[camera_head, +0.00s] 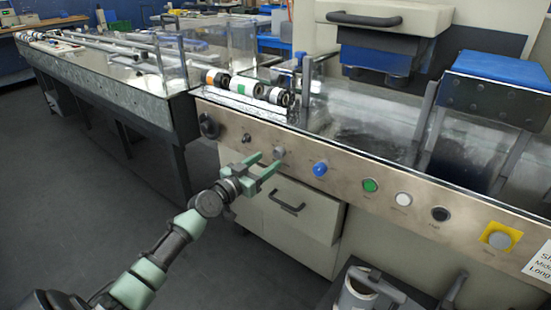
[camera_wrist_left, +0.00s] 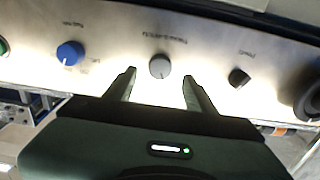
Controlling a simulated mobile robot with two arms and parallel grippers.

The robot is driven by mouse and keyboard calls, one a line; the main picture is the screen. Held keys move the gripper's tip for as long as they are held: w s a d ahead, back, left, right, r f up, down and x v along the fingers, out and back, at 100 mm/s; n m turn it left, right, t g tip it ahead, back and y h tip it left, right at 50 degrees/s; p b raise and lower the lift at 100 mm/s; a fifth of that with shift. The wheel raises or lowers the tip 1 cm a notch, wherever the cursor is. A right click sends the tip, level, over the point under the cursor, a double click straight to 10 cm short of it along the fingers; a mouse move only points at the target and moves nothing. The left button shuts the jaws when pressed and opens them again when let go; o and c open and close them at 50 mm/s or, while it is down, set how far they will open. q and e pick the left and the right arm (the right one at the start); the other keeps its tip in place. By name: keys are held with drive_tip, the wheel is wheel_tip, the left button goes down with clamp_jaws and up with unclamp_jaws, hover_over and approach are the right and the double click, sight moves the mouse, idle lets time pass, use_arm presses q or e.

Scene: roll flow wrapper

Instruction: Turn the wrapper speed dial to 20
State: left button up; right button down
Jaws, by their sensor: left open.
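A round grey dial (camera_head: 279,152) sits on the metal front panel (camera_head: 330,176), between a small black knob (camera_head: 247,138) and a blue knob (camera_head: 320,169). My left gripper (camera_head: 268,160) is open in front of the grey dial, with nothing between its fingers. In the left wrist view the grey dial (camera_wrist_left: 160,66) appears just beyond the gap between the two fingertips (camera_wrist_left: 158,84), roughly centred. The fingers do not visibly touch it. The dial labels are too blurred to read, so I cannot tell the setting. My right gripper is not in view.
A green button (camera_head: 370,185), a white button (camera_head: 403,199) and a yellow-backed button (camera_head: 500,237) lie further right on the panel. A large black knob (camera_head: 209,126) is at its left end. A drawer handle (camera_head: 287,203) sticks out below. Open floor lies at left.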

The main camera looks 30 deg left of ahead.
sight(277, 155)
use_arm(q)
drive_tip(key=w, duration=0.4)
drive_tip(key=shift+w+d+f, duration=0.1)
drive_tip(key=shift+w+d, duration=0.1)
drive_tip(key=shift+w, duration=0.2)
drive_tip(key=shift+c, duration=0.3)
clamp_jaws()
drive_tip(key=shift+n+b, duration=0.3)
drive_tip(key=shift+n, duration=0.1)
drive_tip(key=n, duration=0.3)
drive_tip(key=shift+n, duration=0.3)
drive_tip(key=n, duration=0.5)
drive_tip(key=shift+n, duration=0.3)
